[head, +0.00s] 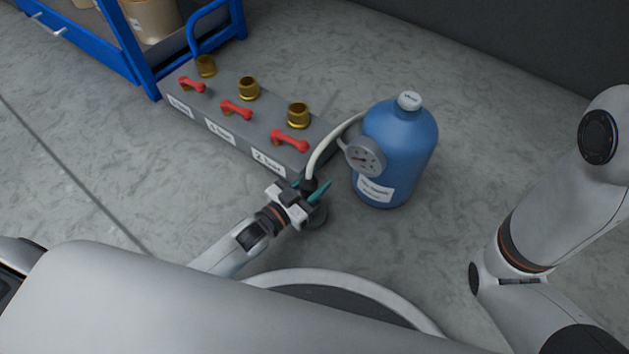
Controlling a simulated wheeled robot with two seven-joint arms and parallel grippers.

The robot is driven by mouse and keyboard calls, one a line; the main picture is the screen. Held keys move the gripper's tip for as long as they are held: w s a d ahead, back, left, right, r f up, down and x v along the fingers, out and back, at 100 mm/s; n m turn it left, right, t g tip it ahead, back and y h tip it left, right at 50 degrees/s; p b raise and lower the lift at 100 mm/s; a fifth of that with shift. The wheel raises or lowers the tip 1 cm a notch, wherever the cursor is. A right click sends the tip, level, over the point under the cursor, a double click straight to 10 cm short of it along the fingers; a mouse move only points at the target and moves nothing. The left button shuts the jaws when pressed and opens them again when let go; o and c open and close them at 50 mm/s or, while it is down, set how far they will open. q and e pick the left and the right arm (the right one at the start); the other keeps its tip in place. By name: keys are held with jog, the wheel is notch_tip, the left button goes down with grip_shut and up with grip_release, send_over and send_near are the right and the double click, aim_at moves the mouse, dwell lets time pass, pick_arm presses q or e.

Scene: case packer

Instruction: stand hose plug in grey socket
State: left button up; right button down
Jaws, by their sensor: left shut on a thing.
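My left gripper (312,190), with teal fingers, is shut on the dark hose plug (309,184) at the end of a white hose (325,146). The hose arches up from the plug to the gauge side of the blue bottle. The plug is roughly upright. A dark grey round piece, which looks like the grey socket (317,217), shows on the floor just below the gripper, partly hidden by it. I cannot tell whether the plug is in it or above it. My right arm is at the right, with its gripper out of view.
The blue bottle (407,142) with a round gauge (365,157) stands close right of the gripper. A grey manifold block (262,149) with brass fittings and red handles lies behind. A blue rack (146,72) is at upper left. Floor at left is clear.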

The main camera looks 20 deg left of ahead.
pick_arm(q)
jog(key=shift+f, duration=0.4)
dwell(0.4)
jog(key=o, duration=1.2)
jog(key=shift+s+a+p, duration=0.25)
jog(key=shift+s+p, duration=0.15)
jog(key=shift+s, duration=0.1)
jog(key=p+v, duration=0.5)
jog(key=v, duration=0.6)
